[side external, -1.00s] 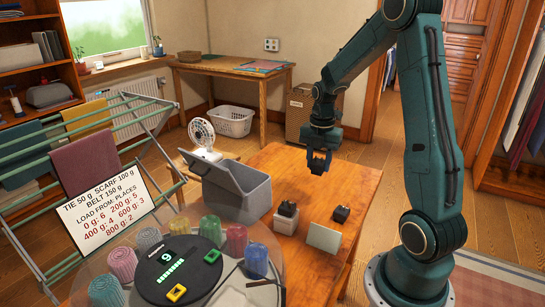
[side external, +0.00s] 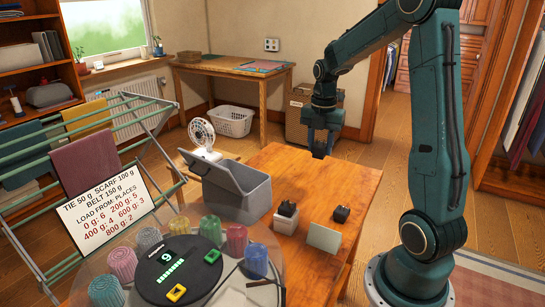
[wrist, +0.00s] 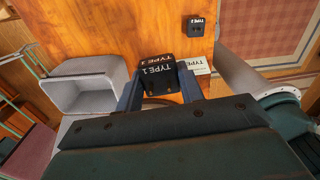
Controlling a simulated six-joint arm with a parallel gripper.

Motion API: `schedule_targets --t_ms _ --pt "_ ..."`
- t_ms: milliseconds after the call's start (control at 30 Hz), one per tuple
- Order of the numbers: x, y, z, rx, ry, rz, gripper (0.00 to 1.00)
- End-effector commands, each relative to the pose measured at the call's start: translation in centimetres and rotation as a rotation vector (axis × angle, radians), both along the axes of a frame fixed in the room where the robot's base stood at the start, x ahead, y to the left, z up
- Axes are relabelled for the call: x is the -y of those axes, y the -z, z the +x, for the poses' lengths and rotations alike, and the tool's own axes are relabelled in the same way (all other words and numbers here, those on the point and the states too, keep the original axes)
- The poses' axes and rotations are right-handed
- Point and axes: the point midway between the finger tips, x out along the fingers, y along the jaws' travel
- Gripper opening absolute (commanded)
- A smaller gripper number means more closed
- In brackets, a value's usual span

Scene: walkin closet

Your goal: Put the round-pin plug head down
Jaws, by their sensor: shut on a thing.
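Another black plug head (side external: 341,213), marked TYPE 2 in the wrist view (wrist: 196,25), sits on the table. A white block (side external: 286,221) with a dark top stands to its left. In the wrist view a white labelled piece (wrist: 200,67) shows just right of the held head.
A grey open bin (side external: 248,197) stands left of the white block. A pale upright panel (side external: 324,238) is near the front. A round turntable (side external: 180,270) with several coloured rolls is at the lower left. The table's right and far parts (side external: 290,165) have bare wood.

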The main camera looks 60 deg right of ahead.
Motion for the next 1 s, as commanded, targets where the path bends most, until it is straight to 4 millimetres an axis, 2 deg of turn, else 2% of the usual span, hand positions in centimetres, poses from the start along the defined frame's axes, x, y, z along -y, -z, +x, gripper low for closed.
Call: schedule_targets --t_ms 233,433,667,1000 --pt "0.0 0.0 0.6 0.000 0.003 0.000 0.15" --pt "-0.3 -0.3 3.0 0.000 0.015 0.000 0.15" --pt "-1.6 -0.7 8.4 0.001 0.048 0.000 0.15" --pt "-5.9 -1.1 17.0 0.001 0.112 0.000 0.15"
